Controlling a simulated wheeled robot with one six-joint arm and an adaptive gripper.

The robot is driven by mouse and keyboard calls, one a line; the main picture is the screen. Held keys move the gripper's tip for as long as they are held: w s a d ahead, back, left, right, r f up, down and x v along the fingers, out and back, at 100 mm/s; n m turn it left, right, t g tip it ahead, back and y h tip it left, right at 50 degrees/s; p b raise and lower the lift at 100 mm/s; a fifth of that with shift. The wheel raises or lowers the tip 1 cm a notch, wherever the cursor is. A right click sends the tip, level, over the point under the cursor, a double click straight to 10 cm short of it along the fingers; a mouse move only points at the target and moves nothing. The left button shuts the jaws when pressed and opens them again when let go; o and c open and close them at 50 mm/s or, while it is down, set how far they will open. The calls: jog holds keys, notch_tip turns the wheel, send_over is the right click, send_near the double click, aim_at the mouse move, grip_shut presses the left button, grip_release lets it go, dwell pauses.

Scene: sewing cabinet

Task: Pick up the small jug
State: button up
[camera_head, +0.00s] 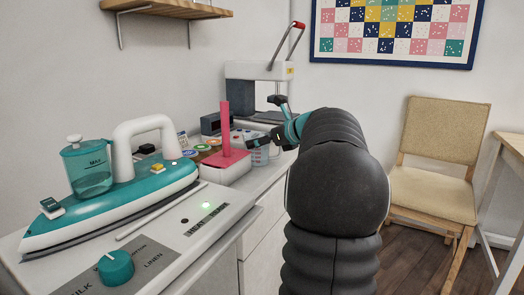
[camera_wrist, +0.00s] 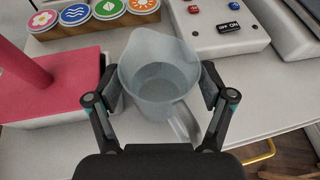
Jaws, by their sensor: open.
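The small jug (camera_wrist: 156,72) is clear, grey-tinted and upright on the white cabinet top, with its handle toward the lower right in the wrist view. My gripper (camera_wrist: 158,85) is open, with one finger on each side of the jug. The right finger lies very close to the jug wall; I cannot tell whether either finger touches it. In the head view the jug (camera_head: 260,157) shows small beside the pink block, and my gripper (camera_head: 268,138) is at it, partly hiding it.
A pink block with an upright post (camera_wrist: 56,84) stands close left of the jug. A wooden strip of round coloured badges (camera_wrist: 94,16) and a switch box (camera_wrist: 216,28) lie behind it. A teal iron (camera_head: 120,200) stands at the near left. The cabinet's front edge is close.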

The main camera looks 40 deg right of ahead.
jog(key=shift+w+a+f, duration=0.1)
jog(key=shift+w+f, duration=0.1)
jog(key=shift+w, duration=0.25)
jog(key=c, duration=1)
jog(key=shift+r, duration=0.2)
jog(key=shift+r, duration=1.35)
jog(key=s+d+r+p, duration=0.2)
jog(key=d+r, duration=0.6)
jog(key=d, duration=0.3)
jog(key=shift+d, duration=0.2)
jog(key=shift+s, duration=0.15)
dwell(0.4)
